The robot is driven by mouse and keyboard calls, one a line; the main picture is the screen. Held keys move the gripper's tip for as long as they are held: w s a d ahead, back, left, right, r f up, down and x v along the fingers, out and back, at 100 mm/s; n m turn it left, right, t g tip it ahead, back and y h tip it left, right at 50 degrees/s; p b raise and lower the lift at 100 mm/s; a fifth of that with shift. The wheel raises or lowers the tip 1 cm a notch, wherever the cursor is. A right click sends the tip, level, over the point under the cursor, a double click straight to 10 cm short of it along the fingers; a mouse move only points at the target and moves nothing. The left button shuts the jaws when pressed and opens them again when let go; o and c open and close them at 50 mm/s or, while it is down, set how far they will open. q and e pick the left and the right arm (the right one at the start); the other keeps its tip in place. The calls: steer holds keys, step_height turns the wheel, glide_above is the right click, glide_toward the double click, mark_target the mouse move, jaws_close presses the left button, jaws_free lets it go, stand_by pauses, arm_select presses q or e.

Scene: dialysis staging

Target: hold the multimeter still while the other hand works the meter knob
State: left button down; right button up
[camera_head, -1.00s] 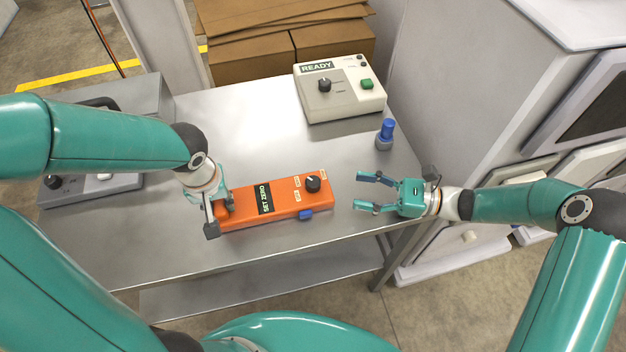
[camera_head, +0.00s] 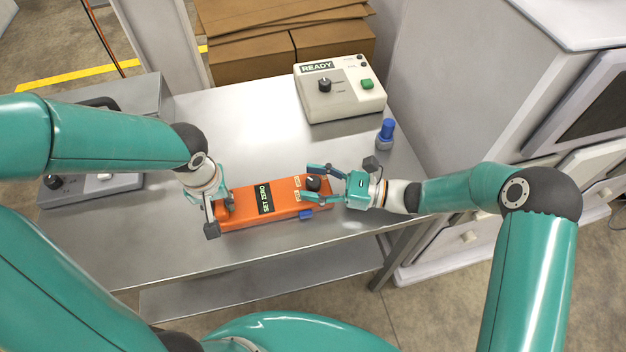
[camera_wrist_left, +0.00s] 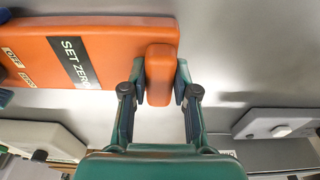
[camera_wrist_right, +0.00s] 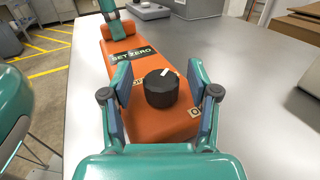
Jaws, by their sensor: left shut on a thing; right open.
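The orange multimeter (camera_head: 243,211) lies flat on the metal table, with a black "SET ZERO" label. My left gripper (camera_head: 222,203) is shut on the orange grip block (camera_wrist_left: 160,72) at the multimeter's left end. The black meter knob (camera_wrist_right: 161,88) is at the other end, with a white pointer mark. My right gripper (camera_wrist_right: 163,85) is open, its fingers on either side of the knob with gaps, not closed on it. In the head view the right gripper (camera_head: 313,183) partly covers the knob (camera_head: 313,183). A small blue part (camera_head: 306,215) sits at the multimeter's near side.
A white box marked "READY" (camera_head: 345,106) with a knob and green button stands at the back. A blue-topped peg (camera_head: 386,130) stands near the table's right edge. A grey device (camera_head: 100,188) is at the left. Bare table (camera_head: 240,130) lies behind the multimeter.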

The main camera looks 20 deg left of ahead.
arm_select(q)
steer(key=shift+s+f, duration=0.1)
steer(key=shift+f, duration=0.05)
arm_select(e)
jaws_close()
steer(key=shift+s+m+t, duration=0.1)
steer(key=shift+m+t, duration=0.6)
steer(key=shift+t, duration=0.4)
jaws_free()
steer(key=d, duration=1.2)
steer(key=shift+s, duration=0.2)
steer(key=shift+f, duration=0.1)
